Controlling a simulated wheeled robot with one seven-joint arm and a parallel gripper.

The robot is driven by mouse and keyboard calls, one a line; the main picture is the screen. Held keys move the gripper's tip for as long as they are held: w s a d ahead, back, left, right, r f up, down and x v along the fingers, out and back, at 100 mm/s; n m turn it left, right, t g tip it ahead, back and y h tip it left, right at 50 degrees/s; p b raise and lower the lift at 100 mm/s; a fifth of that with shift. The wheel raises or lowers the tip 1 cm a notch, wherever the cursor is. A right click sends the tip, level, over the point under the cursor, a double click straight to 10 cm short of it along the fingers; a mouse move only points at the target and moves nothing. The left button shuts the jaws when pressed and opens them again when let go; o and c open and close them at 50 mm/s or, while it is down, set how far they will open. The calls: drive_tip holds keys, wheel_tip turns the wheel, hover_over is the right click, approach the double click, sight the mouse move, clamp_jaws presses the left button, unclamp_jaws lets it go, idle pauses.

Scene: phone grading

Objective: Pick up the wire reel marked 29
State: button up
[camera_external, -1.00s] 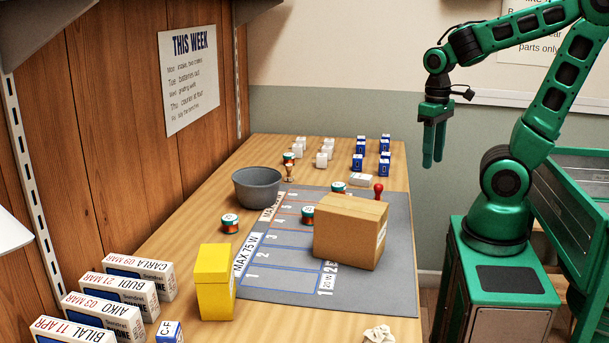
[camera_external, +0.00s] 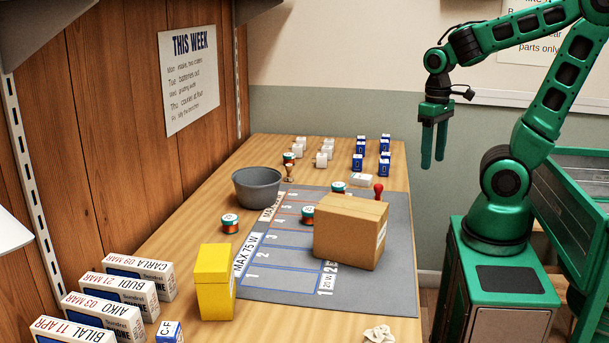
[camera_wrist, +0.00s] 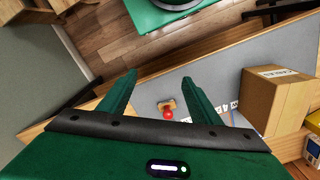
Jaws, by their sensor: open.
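My gripper (camera_external: 433,165) is open and empty, pointing down, high at the table's right edge. Its fingers (camera_wrist: 182,100) show in the wrist view with no reel between them.
The cardboard box (camera_external: 351,228) stands on the grey mat (camera_external: 272,279). A grey bowl (camera_external: 257,188), a yellow box (camera_external: 215,282) and a red-knobbed stamp (camera_external: 379,190) stand nearby. The stamp also shows in the wrist view (camera_wrist: 168,112). Small blue boxes (camera_external: 358,163) stand at the back.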

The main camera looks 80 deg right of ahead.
drive_tip(key=w+a+r+n, duration=0.15)
drive_tip(key=w+n, duration=0.25)
drive_tip(key=w, duration=0.6)
drive_tip(key=w+d+r+n+h, duration=0.1)
drive_tip(key=w+r+n, duration=0.15)
drive_tip(key=w, duration=0.65)
drive_tip(key=w+a+r+n, duration=0.15)
drive_tip(key=w+n, duration=0.25)
drive_tip(key=w, duration=0.6)
drive_tip(key=w+a+f+n, duration=0.3)
drive_tip(key=w+a+n, duration=0.1)
drive_tip(key=w, duration=0.4)
drive_tip(key=w+a+f+n, duration=0.3)
drive_tip(key=w+a+f, duration=0.1)
drive_tip(key=w+a, duration=0.3)
drive_tip(key=w+a+f+n, duration=0.3)
drive_tip(key=w+a, duration=0.3)
drive_tip(key=w, duration=0.3)
drive_tip(key=shift+f+n+h, duration=0.25)
drive_tip(key=shift+n+h, duration=0.05)
drive_tip(key=shift+n, duration=0.55)
hover_over(229, 217)
wheel_tip(229, 217, down, 5)
drive_tip(key=shift+w+r, duration=0.1)
drive_tip(key=shift+w, duration=0.05)
drive_tip(key=shift+s+f, duration=0.2)
drive_tip(key=shift+f, duration=2.5)
drive_tip(key=c, duration=1.1)
